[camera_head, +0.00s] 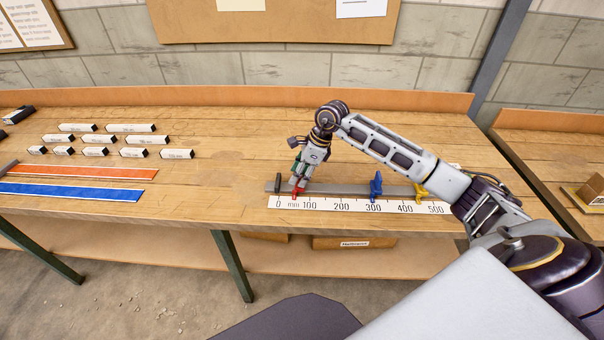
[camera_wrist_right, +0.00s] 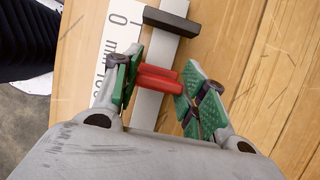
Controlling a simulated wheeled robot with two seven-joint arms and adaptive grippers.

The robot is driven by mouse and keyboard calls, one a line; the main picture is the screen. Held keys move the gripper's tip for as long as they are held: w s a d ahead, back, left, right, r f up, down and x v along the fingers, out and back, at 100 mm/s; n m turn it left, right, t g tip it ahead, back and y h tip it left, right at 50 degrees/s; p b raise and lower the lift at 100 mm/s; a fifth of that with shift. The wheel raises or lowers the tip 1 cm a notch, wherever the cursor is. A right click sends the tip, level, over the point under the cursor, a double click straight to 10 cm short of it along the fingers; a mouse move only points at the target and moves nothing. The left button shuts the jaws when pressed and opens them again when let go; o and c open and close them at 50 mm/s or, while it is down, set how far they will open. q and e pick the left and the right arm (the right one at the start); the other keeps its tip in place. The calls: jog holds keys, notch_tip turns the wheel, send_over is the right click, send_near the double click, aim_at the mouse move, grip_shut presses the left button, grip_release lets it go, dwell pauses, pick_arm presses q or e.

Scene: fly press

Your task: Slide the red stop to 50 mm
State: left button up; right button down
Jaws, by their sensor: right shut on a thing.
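The red stop (camera_head: 296,190) sits on the grey rail (camera_head: 340,189), above the white scale (camera_head: 350,207) and between the 0 and 100 marks. It also shows in the right wrist view (camera_wrist_right: 158,80) as red bars across the rail. My right gripper (camera_head: 298,178) reaches down over the rail from above. Its green-padded fingers (camera_wrist_right: 160,84) stand on both sides of the red stop and are shut on it. The fingers partly hide the stop in the head view. The exact reading under the stop is too small to tell. My left gripper is not in view.
A black end block (camera_head: 277,184) closes the rail by the 0 mark. A blue stop (camera_head: 376,187) near 300 and a yellow stop (camera_head: 421,191) further right share the rail. Labelled blocks (camera_head: 96,151), an orange strip (camera_head: 90,172) and a blue strip (camera_head: 75,192) lie left.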

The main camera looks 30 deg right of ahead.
jog(key=c, duration=0.8)
grip_release()
jog(key=v, duration=1.2)
